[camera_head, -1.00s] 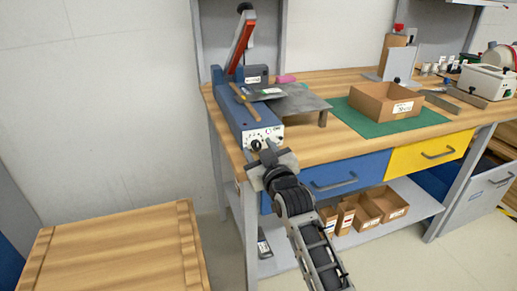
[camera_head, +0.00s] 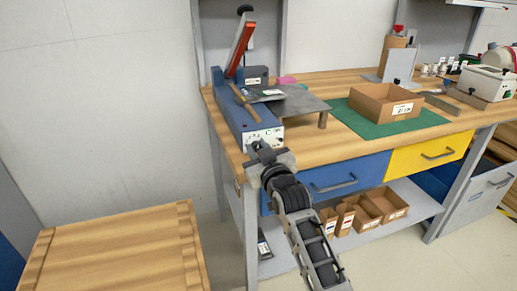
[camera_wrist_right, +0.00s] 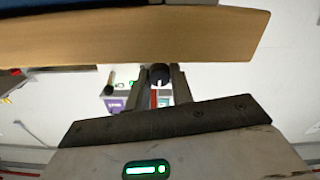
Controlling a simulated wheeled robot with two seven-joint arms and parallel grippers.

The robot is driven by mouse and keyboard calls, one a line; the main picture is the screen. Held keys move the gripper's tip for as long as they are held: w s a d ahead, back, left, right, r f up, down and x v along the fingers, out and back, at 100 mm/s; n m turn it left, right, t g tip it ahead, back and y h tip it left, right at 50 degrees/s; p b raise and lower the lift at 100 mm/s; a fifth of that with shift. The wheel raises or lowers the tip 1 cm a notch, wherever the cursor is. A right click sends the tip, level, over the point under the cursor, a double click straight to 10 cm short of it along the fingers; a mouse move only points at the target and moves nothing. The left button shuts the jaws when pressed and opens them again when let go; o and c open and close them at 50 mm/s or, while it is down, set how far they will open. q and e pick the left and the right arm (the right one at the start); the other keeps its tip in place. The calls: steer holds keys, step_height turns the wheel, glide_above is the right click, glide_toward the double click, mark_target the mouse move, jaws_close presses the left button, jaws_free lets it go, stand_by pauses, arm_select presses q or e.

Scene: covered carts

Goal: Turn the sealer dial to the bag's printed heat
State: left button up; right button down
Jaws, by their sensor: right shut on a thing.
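The blue sealer (camera_head: 232,112) stands at the left end of the bench, its red-edged lever raised. Its pale front panel (camera_head: 268,137) faces me, with small markings too small to read. My right gripper (camera_head: 260,150) is at the lower left of this panel, shut on the black dial (camera_wrist_right: 160,72). In the right wrist view the dial sits between the two fingers (camera_wrist_right: 160,88), with a pale mark on it. My left gripper is out of view.
A grey metal stand (camera_head: 300,104) is right of the sealer. An open cardboard box (camera_head: 385,103) sits on a green mat (camera_head: 352,118). Blue (camera_head: 345,172) and yellow (camera_head: 428,153) drawers are under the bench top. A wooden-topped cart (camera_head: 115,250) stands at lower left.

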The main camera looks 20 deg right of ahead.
steer(key=shift+r+m+p, duration=0.1)
steer(key=shift+m+p, duration=0.6)
steer(key=shift+m, duration=0.3)
steer(key=m+p, duration=0.2)
steer(key=m, duration=0.1)
steer(key=m+p, duration=0.1)
steer(key=m, duration=0.3)
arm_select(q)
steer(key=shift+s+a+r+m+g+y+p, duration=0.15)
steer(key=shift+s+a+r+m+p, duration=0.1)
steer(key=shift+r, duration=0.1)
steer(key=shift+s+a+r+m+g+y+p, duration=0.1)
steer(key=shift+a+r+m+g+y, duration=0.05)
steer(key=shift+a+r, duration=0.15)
arm_select(e)
steer(key=shift+d+m, duration=0.1)
steer(key=shift+m, duration=0.9)
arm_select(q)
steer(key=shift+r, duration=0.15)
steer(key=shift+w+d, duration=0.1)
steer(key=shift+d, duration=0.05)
arm_select(e)
steer(key=shift+f, duration=0.2)
steer(key=c, duration=1.2)
jaws_free()
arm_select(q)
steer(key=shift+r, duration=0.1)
arm_select(e)
steer(key=shift+s, duration=0.15)
